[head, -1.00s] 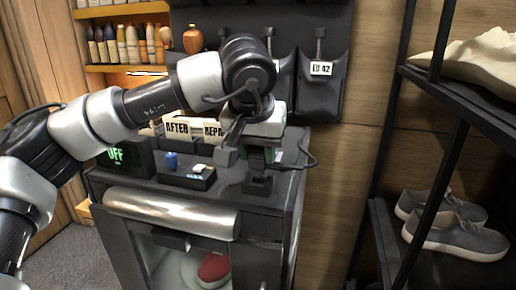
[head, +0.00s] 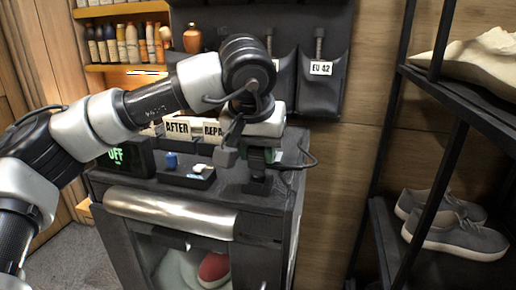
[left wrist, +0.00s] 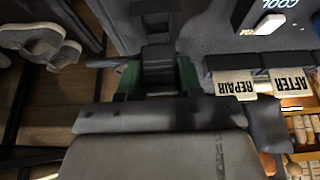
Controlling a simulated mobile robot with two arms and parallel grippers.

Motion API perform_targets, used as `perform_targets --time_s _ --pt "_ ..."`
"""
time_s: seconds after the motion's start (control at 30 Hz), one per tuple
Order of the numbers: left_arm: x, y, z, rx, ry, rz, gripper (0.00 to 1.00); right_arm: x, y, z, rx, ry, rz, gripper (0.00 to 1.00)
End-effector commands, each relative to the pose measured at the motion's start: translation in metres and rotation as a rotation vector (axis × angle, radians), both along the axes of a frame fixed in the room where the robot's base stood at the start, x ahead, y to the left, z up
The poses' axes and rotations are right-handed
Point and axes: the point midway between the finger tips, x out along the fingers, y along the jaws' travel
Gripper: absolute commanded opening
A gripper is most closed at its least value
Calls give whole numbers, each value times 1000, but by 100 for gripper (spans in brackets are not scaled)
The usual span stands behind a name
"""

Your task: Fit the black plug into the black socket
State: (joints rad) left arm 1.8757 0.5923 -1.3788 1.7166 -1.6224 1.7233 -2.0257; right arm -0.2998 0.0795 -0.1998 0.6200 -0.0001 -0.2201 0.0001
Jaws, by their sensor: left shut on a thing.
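My left gripper (head: 258,153) hangs over the right part of the dark cabinet top, with green parts at its fingertips. It is shut on the black plug (left wrist: 158,72), which shows between the green parts in the left wrist view. The black socket (head: 258,187) stands on the cabinet top directly below the gripper. It also shows in the left wrist view (left wrist: 153,18), just beyond the plug. The plug is lined up close to the socket; I cannot tell whether they touch. The fingers hide part of the plug in the head view. My right gripper is not in view.
A black cable (head: 312,159) loops at the right. A shoe rack (head: 440,150) stands farther right.

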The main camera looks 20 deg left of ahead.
Motion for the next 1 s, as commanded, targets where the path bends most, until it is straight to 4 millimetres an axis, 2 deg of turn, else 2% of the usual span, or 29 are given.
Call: perform_targets --time_s 1.0 --pt "0 0 -23 0 0 0 15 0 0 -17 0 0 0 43"
